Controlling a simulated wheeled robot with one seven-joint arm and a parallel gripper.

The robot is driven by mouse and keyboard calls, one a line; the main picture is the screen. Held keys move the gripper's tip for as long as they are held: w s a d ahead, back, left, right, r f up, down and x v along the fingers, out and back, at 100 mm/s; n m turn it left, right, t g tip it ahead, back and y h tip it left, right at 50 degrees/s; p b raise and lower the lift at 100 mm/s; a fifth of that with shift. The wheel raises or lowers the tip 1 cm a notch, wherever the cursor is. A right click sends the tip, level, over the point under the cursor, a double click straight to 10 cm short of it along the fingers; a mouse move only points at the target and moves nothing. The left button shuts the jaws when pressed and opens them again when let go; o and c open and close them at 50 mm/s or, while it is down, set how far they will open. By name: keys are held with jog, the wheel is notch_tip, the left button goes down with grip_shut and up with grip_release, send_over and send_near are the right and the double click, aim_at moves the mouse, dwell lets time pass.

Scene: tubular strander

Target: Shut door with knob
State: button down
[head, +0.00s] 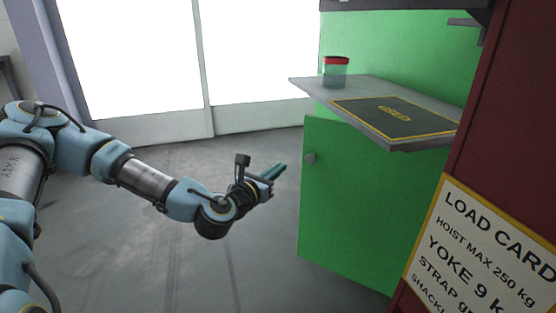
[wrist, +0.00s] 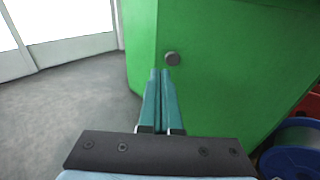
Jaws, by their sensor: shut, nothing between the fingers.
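The green door (head: 345,205) is below the grey worktop in the head view, with a small round grey knob (head: 310,158) near its upper left edge. In the wrist view the door (wrist: 225,85) fills much of the right side, and the knob (wrist: 172,58) sits just beyond the fingertips, slightly right. My gripper (head: 282,168) is left of the knob in the head view. Its teal fingers (wrist: 160,72) are together and empty, pointing toward the door. A gap to the knob shows in the head view. I cannot tell how far the door stands open.
The worktop (head: 310,87) holds a red-lidded jar (head: 336,71) and a dark mat (head: 400,116). A dark red post with a load card (head: 480,250) stands at right. A blue reel (wrist: 292,158) lies low right in the wrist view. The grey floor (head: 255,260) left is clear.

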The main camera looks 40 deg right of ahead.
aim_at(305, 141)
jog(key=shift+h, duration=0.4)
jog(key=x, duration=0.4)
jog(key=r+b+x, duration=0.1)
jog(key=x, duration=0.8)
jog(key=shift+w+d+r, duration=0.15)
jog(key=shift+w+d, duration=0.1)
jog(key=shift+w, duration=0.25)
